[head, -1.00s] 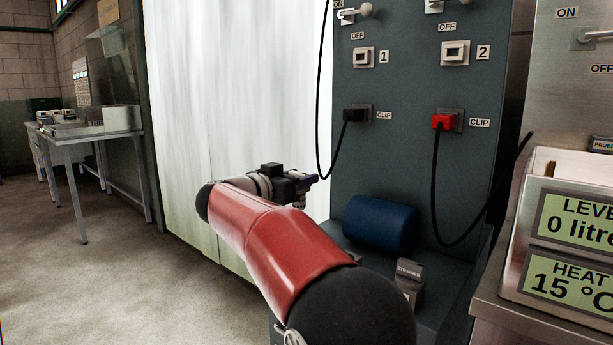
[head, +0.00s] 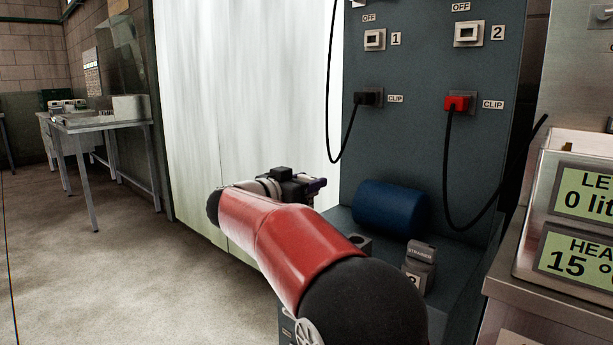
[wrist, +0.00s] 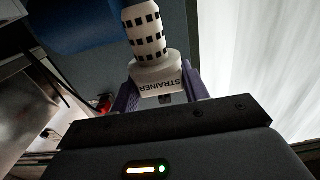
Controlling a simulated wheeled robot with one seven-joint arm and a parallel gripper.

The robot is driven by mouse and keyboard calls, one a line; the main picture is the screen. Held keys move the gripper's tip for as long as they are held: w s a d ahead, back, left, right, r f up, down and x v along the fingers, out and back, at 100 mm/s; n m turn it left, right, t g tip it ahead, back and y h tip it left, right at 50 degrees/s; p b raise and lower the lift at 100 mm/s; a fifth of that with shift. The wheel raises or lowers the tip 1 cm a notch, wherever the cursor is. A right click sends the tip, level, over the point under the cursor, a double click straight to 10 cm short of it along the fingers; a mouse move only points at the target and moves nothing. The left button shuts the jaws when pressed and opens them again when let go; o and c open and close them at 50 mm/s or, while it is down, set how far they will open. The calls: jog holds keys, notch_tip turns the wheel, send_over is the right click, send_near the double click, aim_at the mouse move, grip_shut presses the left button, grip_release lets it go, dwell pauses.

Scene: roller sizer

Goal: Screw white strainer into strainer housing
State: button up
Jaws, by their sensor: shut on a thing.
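The white strainer (wrist: 148,38), with rows of dark slots, shows in the wrist view. Its grey-white head, marked STRAINER, sits between the purple fingers of my gripper (wrist: 160,88), which is shut on it. The slotted end points away from my gripper. In the head view my gripper (head: 312,187) is small and mostly behind my red arm, in front of the pale curtain; the strainer cannot be made out there. A grey fitting with a dark round opening (head: 358,243), apparently the strainer housing, shows partly behind my arm. Beside it stands a grey block marked STRAINER (head: 420,258).
A blue cylinder (head: 391,207) lies on the machine's ledge behind the fittings. A black plug (head: 368,97) and a red plug (head: 457,103) trail cables down the grey panel (head: 420,140). A steel unit with displays (head: 575,215) stands right. The floor at left is clear.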

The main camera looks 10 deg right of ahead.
jog(key=shift+f, duration=0.55)
jog(key=shift+r+p, duration=0.1)
jog(key=shift+p, duration=0.25)
jog(key=shift+p, duration=0.9)
dwell(1.2)
jog(key=shift+f+b, duration=1.3)
jog(key=shift+f, duration=1.6)
jog(key=o, duration=1.1)
jog(key=shift+c, duration=0.2)
jog(key=v, duration=0.8)
